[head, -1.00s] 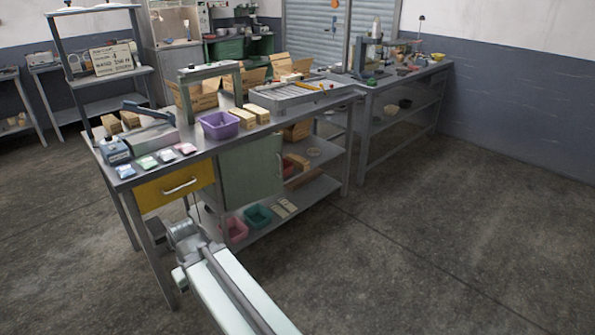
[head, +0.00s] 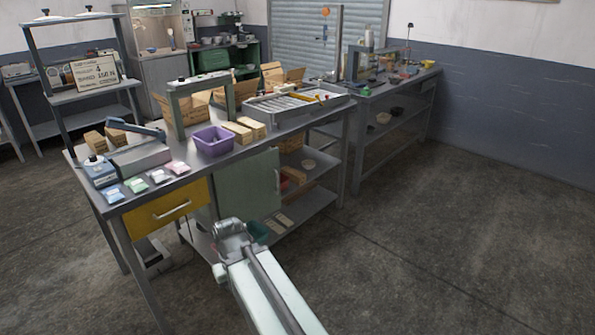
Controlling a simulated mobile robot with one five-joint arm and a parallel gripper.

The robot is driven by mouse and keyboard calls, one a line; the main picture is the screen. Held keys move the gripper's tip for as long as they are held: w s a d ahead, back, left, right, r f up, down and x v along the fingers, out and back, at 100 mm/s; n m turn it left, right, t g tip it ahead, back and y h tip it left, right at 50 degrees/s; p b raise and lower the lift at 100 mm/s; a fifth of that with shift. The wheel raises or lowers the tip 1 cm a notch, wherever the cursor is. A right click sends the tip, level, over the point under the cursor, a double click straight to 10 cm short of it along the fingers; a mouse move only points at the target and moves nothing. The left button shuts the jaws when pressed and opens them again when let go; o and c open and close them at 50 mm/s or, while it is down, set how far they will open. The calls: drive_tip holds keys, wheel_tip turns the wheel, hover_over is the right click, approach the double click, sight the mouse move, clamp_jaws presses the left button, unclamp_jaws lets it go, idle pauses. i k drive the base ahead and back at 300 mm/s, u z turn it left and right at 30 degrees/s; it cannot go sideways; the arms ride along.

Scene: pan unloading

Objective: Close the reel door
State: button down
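The green door (head: 246,186) hangs under the workbench, right of the yellow drawer. It looks partly open: its right edge, with a thin upright handle (head: 277,180), appears to stand out from the bench front. How wide the gap is I cannot tell. My gripper (head: 231,230) is low in front of the bench, near the door's bottom edge in the picture. Whether it touches the door does not show. Its fingers are too small and turned away to read.
The yellow drawer (head: 167,207) appears shut. The workbench top (head: 205,172) carries a purple bin (head: 213,141), a grey tray (head: 295,103) and small packets. The floor (head: 420,250) at right is clear.

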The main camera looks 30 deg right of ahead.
sight(248, 188)
drive_tip(key=z, duration=0.35)
drive_tip(key=i, duration=1.6)
drive_tip(key=u, duration=0.85)
drive_tip(key=k, duration=0.9)
drive_tip(key=u, duration=0.15)
drive_tip(key=i, duration=1.4)
drive_tip(key=z, duration=0.1)
